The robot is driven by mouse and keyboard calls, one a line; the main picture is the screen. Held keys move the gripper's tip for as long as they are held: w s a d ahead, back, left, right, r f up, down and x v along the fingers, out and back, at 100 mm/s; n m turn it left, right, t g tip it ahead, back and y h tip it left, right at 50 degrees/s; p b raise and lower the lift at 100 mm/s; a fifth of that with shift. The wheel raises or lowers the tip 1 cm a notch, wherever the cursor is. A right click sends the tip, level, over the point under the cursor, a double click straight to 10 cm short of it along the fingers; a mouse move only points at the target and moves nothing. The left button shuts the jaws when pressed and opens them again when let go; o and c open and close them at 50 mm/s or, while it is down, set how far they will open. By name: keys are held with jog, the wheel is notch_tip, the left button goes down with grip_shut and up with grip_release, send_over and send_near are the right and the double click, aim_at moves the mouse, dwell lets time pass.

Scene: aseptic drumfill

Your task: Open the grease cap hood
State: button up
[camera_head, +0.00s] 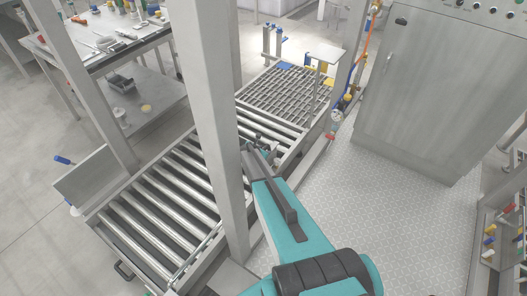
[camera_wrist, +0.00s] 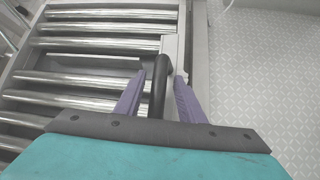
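My gripper (camera_wrist: 157,90) shows two purple fingers spread apart in the wrist view. A black rounded bar (camera_wrist: 159,78) lies between them, nearer the right finger, with a gap to the left finger. It bends at its far end beside a pale frame rail. I cannot tell whether this bar is part of the grease cap hood; no hood is clearly recognisable. In the head view my gripper (camera_head: 254,146) is at the conveyor's right side, just right of the upright post. The post and my arm hide part of that spot.
The roller conveyor (camera_head: 165,205) runs left of my arm, with a grey upright post (camera_head: 215,110) close by. A grated section (camera_head: 285,95) lies beyond. A steel cabinet (camera_head: 425,95) stands at right. The patterned floor (camera_head: 385,200) between is clear.

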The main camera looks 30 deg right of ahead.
jog(key=shift+r, duration=0.1)
jog(key=shift+r+b, duration=0.45)
jog(key=shift+r, duration=1.1)
jog(key=s+a+b, duration=0.1)
jog(key=s+a, duration=0.2)
jog(key=s, duration=0.4)
jog(key=s+a+r+b, duration=0.1)
jog(key=s+a+b, duration=0.1)
jog(key=s+a, duration=0.2)
jog(key=shift+s+r, duration=0.3)
jog(key=shift+s, duration=1.45)
jog(key=shift+d, duration=0.1)
jog(key=shift+s, duration=0.15)
